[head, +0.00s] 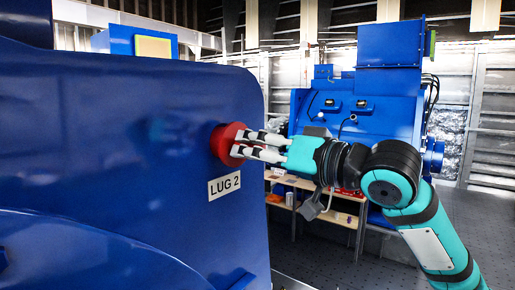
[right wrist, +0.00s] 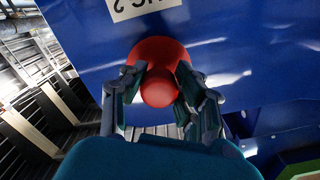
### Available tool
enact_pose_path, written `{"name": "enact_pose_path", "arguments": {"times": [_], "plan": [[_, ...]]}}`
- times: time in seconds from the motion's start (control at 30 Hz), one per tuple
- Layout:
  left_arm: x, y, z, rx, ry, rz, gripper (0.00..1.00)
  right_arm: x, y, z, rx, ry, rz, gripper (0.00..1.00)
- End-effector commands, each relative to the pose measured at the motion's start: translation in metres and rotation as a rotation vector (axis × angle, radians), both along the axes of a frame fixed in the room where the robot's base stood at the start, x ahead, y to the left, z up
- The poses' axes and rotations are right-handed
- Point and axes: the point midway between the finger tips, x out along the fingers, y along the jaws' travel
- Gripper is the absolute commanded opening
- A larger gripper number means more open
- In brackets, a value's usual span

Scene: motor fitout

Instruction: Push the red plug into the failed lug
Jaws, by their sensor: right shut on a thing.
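The red plug (head: 222,146) sits against the side of the blue motor housing (head: 110,130), just above the label reading LUG 2 (head: 224,186). My right gripper (head: 240,145) is shut on the plug, with a finger on each side of its knob. In the right wrist view the plug (right wrist: 158,72) shows as a wide round flange with a smaller knob between the fingers of my gripper (right wrist: 158,95). The flange looks close to the blue surface. The lug's opening is hidden behind the plug, and I cannot tell how deep the plug sits. My left gripper is not in view.
A second blue machine (head: 360,110) stands behind my right arm. A wooden shelf unit (head: 320,200) with small items stands below it. The dark floor (head: 470,235) is open at the right.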

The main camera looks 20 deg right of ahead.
Motion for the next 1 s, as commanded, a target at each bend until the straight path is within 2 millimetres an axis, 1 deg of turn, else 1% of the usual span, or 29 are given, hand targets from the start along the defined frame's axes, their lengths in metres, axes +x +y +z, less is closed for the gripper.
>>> {"name": "enact_pose_path", "arguments": {"times": [1.0], "plan": [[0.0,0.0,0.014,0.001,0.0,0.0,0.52,0.02,0.016,0.001,0.001,-0.001,0.0,0.0]]}}
